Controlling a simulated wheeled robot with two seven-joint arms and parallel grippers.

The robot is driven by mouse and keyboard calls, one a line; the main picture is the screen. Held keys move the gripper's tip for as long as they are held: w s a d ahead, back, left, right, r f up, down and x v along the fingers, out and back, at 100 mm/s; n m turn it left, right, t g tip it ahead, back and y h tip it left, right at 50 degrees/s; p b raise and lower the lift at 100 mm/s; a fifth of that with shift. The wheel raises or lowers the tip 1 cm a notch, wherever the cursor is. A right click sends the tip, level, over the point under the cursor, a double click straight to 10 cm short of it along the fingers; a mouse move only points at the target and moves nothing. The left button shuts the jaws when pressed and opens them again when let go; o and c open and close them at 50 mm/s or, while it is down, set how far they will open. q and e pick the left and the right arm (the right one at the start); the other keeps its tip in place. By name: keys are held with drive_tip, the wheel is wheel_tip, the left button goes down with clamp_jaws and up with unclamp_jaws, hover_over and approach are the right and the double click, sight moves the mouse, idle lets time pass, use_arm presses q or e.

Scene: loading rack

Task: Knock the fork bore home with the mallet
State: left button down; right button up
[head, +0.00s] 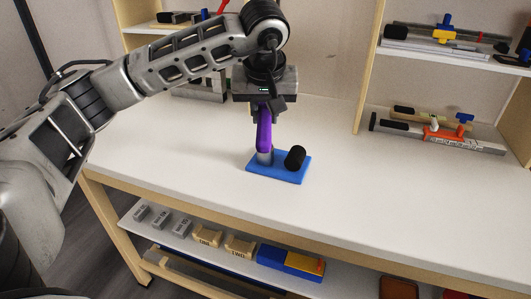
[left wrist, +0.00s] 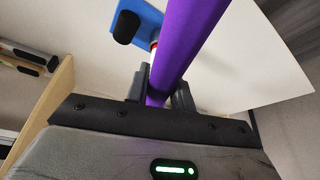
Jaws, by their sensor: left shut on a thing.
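My left gripper (head: 264,112) is shut on a purple rod (head: 264,135), gripping its upper end above the worktable. The rod points down towards a blue plate (head: 274,174) on the tabletop. A short pale grey cylinder (head: 265,157) shows at its lower end; I cannot tell whether they touch or are joined. A black cylinder (head: 295,157) stands tilted on the plate, right of the rod. The left wrist view shows the rod (left wrist: 185,40) between the fingers (left wrist: 160,93), with the black cylinder (left wrist: 127,27) beyond. I cannot tell which piece is the mallet or the fork. My right gripper is out of view.
The white tabletop (head: 200,165) is clear around the plate. A shelf unit at the back right holds levels and tools (head: 435,132). A lower shelf (head: 180,232) carries grey blocks, wooden blocks and a blue-yellow box (head: 290,260).

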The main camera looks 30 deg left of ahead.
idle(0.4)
use_arm(q)
wheel_tip(320, 180, down, 5)
drive_tip(key=b, duration=0.3)
drive_tip(key=shift+b, duration=0.3)
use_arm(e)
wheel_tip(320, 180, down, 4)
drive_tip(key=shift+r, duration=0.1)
use_arm(q)
drive_tip(key=shift+r, duration=0.1)
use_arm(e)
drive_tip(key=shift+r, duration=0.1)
use_arm(q)
wheel_tip(320, 180, up, 4)
drive_tip(key=p, duration=0.3)
drive_tip(key=shift+r+p, duration=0.15)
drive_tip(key=shift+p, duration=0.15)
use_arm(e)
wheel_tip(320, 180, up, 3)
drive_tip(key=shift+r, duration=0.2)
